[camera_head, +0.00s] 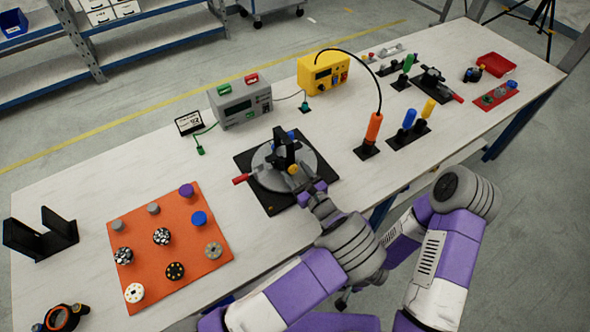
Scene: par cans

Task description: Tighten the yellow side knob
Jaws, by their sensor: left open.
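A black fixture (285,140) with yellow parts stands upright on a round grey plate (308,158) over a black square base, mid-table. A small yellow knob (292,169) shows low on its near side; its exact shape is too small to tell. My left gripper (301,186) is open at the near-right side of the fixture, close to the knob. I cannot tell whether the fingers touch it, as the gripper partly hides that side. My right arm is at the right, with its gripper out of view.
A red handle (241,180) sticks out left of the base. An orange board (150,235) with several knobs lies to the left. A grey power unit (241,103) and yellow meter (322,75) stand behind. An orange-handled tool (374,126) stands to the right.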

